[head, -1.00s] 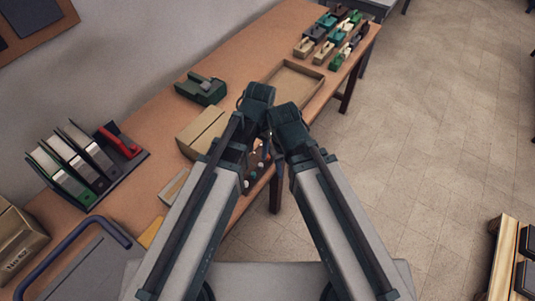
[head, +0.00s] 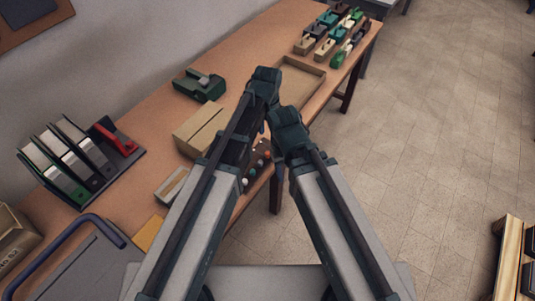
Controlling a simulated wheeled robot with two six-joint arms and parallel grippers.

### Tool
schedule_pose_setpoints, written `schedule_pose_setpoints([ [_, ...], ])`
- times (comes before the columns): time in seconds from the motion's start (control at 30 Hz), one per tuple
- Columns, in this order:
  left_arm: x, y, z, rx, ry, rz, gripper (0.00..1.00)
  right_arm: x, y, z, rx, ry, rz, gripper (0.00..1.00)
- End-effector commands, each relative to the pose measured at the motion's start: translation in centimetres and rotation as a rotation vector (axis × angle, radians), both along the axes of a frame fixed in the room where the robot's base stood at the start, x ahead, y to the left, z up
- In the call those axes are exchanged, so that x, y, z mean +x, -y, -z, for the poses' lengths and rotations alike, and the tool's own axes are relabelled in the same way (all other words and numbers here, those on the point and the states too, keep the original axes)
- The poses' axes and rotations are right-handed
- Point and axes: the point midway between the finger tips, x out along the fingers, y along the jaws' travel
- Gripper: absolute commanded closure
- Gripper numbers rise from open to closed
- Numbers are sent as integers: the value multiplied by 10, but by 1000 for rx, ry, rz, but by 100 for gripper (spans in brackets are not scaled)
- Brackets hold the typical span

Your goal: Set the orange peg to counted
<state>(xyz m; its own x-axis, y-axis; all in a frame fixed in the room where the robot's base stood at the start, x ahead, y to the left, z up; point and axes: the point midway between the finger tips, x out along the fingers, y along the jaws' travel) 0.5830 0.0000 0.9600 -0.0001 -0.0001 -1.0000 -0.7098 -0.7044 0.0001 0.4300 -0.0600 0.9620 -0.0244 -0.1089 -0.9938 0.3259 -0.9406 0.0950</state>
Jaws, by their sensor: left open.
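A small dark board with several coloured pegs (head: 259,158) lies at the table's front edge, partly hidden behind my arms. Small round tops in orange-red, white and blue show on it, but they are too small for me to pick out the orange peg or its setting surely. My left gripper (head: 264,82) is open, beyond the board and over the table near the shallow tray; its fingertips are mostly hidden by the wrist. My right gripper (head: 284,122) is just right of the board by the table edge; its fingers are hidden.
A shallow tray (head: 322,75) lies beyond my grippers. A cardboard box (head: 200,130), a green tape dispenser (head: 199,84) and a rack of binders (head: 75,165) stand to the left. Several small coloured items (head: 325,35) sit at the far end.

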Motion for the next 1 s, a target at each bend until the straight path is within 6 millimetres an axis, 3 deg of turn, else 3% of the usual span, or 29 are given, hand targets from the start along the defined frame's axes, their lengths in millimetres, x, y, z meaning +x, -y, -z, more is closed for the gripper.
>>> schedule_pose_setpoints([
  [0.03, 0, 0, 15, 0, 0, 0, 44, 0, 0, 15, 0, 0, 0, 50],
  [0.6, 0, 0, 91, 0, 0, 0, 44, 0, 0, 91, 0, 0, 0, 50],
  [1.0, 0, 0, 99, 0, 0, -1, 44, 0, 0, 99, 0, 0, 0, 50],
])
